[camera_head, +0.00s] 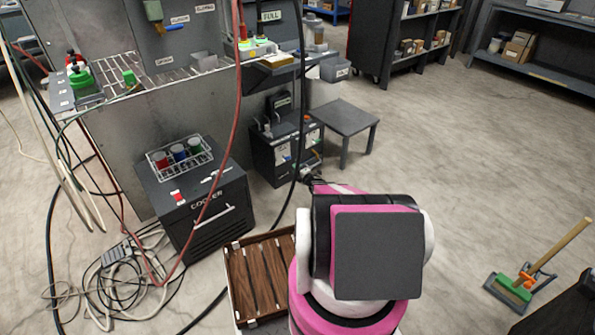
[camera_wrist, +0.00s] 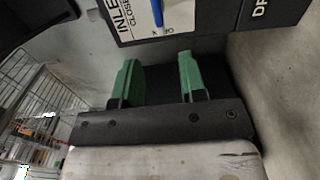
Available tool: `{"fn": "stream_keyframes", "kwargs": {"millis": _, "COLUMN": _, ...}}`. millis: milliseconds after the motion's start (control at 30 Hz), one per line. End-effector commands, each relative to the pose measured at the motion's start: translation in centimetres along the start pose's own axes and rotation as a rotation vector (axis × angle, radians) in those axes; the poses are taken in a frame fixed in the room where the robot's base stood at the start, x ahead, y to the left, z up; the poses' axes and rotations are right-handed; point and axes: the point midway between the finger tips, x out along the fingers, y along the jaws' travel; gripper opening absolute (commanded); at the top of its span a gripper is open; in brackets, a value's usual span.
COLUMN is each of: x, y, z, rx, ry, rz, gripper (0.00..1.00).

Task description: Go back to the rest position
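My gripper shows in the wrist view (camera_wrist: 157,80) as two green fingers standing well apart, with nothing between them. A dark box with a white label reading "INLE... CLOSE" and a blue lever (camera_wrist: 157,12) is just beyond the fingertips. I cannot tell the exact gap, but the fingers do not hold the lever. In the head view my pink, white and black arm reaches forward, and its far end (camera_head: 308,176) is small and partly hidden near a dark cabinet with white labels (camera_head: 275,160).
A cooler (camera_head: 205,215) carries a wire rack with coloured cups (camera_head: 180,152). A grey side table (camera_head: 345,118) stands right of the dark cabinet. Hoses hang at left; cables and a power strip (camera_head: 116,254) lie on the floor. The right floor is mostly clear.

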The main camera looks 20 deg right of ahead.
Motion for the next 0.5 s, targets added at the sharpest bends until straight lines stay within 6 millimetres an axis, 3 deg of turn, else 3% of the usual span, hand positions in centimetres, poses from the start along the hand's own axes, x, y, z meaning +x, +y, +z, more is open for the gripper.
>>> {"fn": "stream_keyframes", "kwargs": {"millis": 367, "x": 0.00, "y": 0.00, "z": 0.01, "rx": 0.000, "ry": 0.000, "rz": 0.000, "gripper": 0.38}}
{"fn": "stream_keyframes", "kwargs": {"millis": 500, "x": 0.05, "y": 0.84, "z": -0.11, "rx": 0.015, "ry": -0.021, "rz": -0.015, "gripper": 0.38}}
